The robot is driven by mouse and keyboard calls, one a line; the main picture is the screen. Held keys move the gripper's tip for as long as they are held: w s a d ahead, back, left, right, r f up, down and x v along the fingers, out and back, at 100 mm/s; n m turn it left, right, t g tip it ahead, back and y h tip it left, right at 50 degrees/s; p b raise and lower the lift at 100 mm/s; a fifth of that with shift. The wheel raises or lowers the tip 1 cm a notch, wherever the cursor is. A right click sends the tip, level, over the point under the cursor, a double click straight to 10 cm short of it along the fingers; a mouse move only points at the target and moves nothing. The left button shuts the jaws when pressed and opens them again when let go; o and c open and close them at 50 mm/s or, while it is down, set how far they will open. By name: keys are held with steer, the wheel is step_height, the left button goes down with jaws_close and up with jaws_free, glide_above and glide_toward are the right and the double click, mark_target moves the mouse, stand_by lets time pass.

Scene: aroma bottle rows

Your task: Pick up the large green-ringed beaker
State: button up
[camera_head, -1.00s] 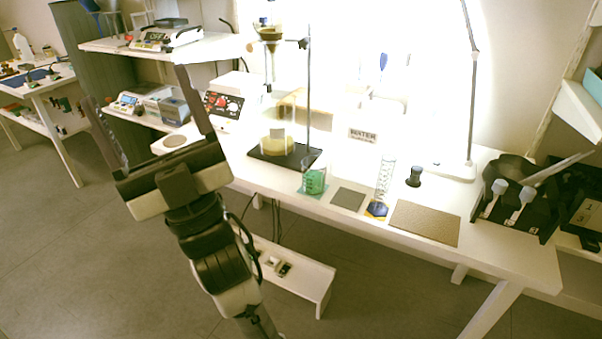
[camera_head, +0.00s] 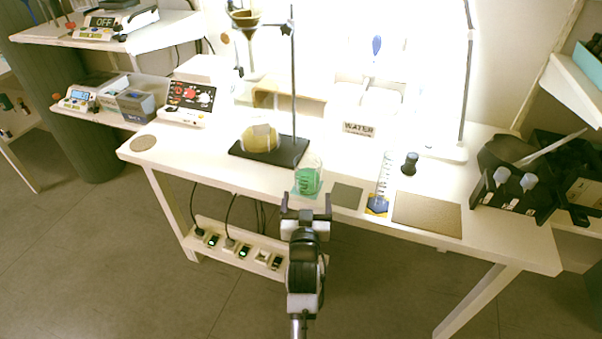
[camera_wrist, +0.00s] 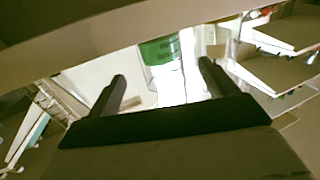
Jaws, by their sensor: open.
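The large green-ringed beaker (camera_head: 308,177) stands upright near the front edge of the white table, on a small green mat. It is clear glass with green in its lower part and markings on its side. My gripper (camera_head: 306,203) is open and empty, just in front of the beaker at the table's front edge, lined up with it. In the wrist view, the beaker's green part (camera_wrist: 158,50) shows beyond and between the two open fingers (camera_wrist: 162,72). The fingers look apart from the glass; the exact distance is hard to tell.
A grey pad (camera_head: 347,195) and a graduated cylinder (camera_head: 384,180) on a blue-and-yellow base stand right of the beaker. A stand with a black base (camera_head: 285,160) and round flask (camera_head: 260,138) is behind left. A brown mat (camera_head: 427,214) lies at the right.

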mark_target(307, 185)
steer(key=w, duration=0.5)
steer(key=shift+w+r+p, duration=0.1)
steer(key=shift+w+p, duration=0.15)
steer(key=shift+p, duration=0.1)
steer(key=w, duration=0.1)
steer(key=w+p, duration=0.1)
steer(key=w, duration=0.2)
steer(key=shift+w+r+p, duration=0.15)
steer(key=shift+r+p, duration=0.2)
steer(key=shift+r, duration=0.05)
steer(key=shift+w+f, duration=0.1)
steer(key=shift+w, duration=0.3)
steer(key=c, duration=1.2)
